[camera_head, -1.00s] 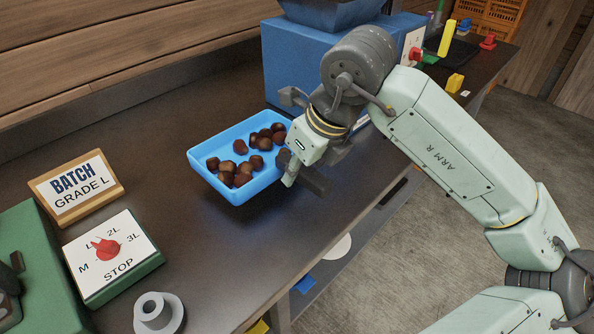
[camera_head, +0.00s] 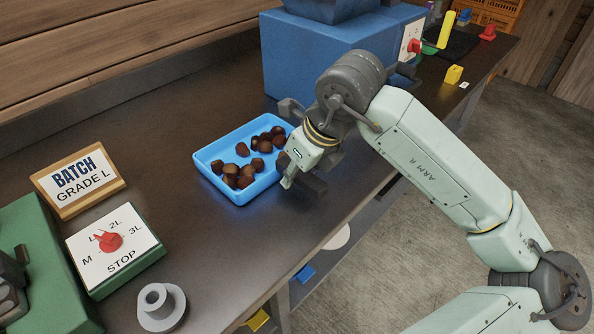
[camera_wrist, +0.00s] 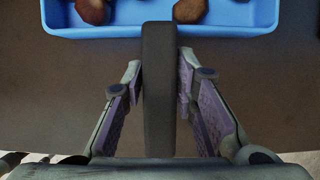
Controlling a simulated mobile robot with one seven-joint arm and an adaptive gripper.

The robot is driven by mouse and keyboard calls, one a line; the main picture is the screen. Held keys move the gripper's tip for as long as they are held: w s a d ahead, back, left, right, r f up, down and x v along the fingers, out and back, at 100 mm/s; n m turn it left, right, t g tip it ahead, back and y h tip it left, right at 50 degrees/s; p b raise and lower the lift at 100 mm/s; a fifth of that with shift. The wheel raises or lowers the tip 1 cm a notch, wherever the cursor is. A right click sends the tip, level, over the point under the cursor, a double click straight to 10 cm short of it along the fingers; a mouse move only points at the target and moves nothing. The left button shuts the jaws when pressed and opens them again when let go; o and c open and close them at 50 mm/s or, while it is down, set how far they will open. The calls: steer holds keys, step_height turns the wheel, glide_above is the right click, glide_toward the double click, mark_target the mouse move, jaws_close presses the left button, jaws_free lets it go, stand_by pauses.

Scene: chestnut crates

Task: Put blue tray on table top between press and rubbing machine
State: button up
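The blue tray (camera_head: 243,197) holds several brown chestnuts (camera_head: 250,158) and appears to rest level on the dark table top (camera_head: 150,175). In the wrist view, its near rim (camera_wrist: 90,32) lies at the top, with a dark bar-like handle (camera_wrist: 160,90) running from it between my fingers. My gripper (camera_wrist: 160,68) has a finger close against each side of this handle. In the head view, my gripper (camera_head: 288,178) is at the tray's right edge, and my wrist hides part of that side. A blue machine (camera_head: 320,65) stands behind the tray, and a green machine (camera_head: 35,270) is at the front left.
A "BATCH GRADE L" sign (camera_head: 78,182), a dial box (camera_head: 112,243) with a red knob, and a grey flanged part (camera_head: 160,307) stand front left. A yellow block (camera_head: 453,75) is at the back right. The table between sign and tray is clear.

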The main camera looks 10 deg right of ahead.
steer(key=o, duration=0.3)
steer(key=shift+r, duration=0.1)
steer(key=shift+r+p, duration=0.15)
steer(key=shift+p, duration=0.15)
steer(key=b+v, duration=0.1)
steer(key=v, duration=1.1)
